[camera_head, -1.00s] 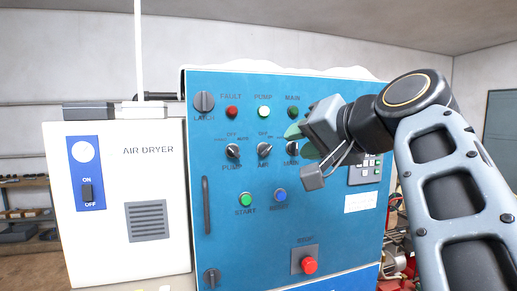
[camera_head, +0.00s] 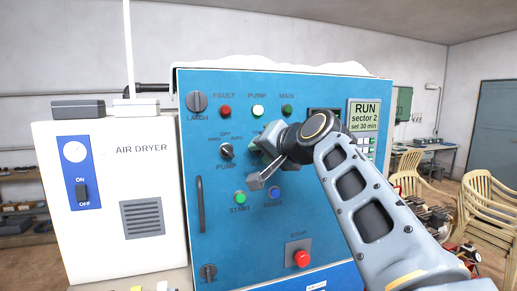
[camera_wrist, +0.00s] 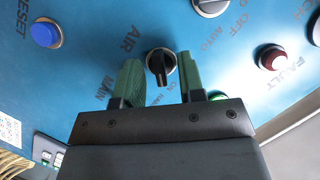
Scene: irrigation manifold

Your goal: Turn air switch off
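The black AIR switch knob (camera_wrist: 161,66) on the blue panel shows in the wrist view, beside the AIR label. Its handle runs roughly up and down in that picture; its exact setting is hard to read. My gripper (camera_wrist: 161,78) is open, its two green fingers left and right of the knob, with no clear contact visible. In the head view, my gripper (camera_head: 264,142) is in front of the panel and hides the AIR switch.
The PUMP switch (camera_head: 227,151) is to the left of my gripper. START (camera_head: 240,198) and RESET (camera_head: 275,193) buttons are below, with the red STOP button (camera_head: 302,258) lower. Indicator lamps (camera_head: 258,111) are above. A white air dryer (camera_head: 110,210) stands at left.

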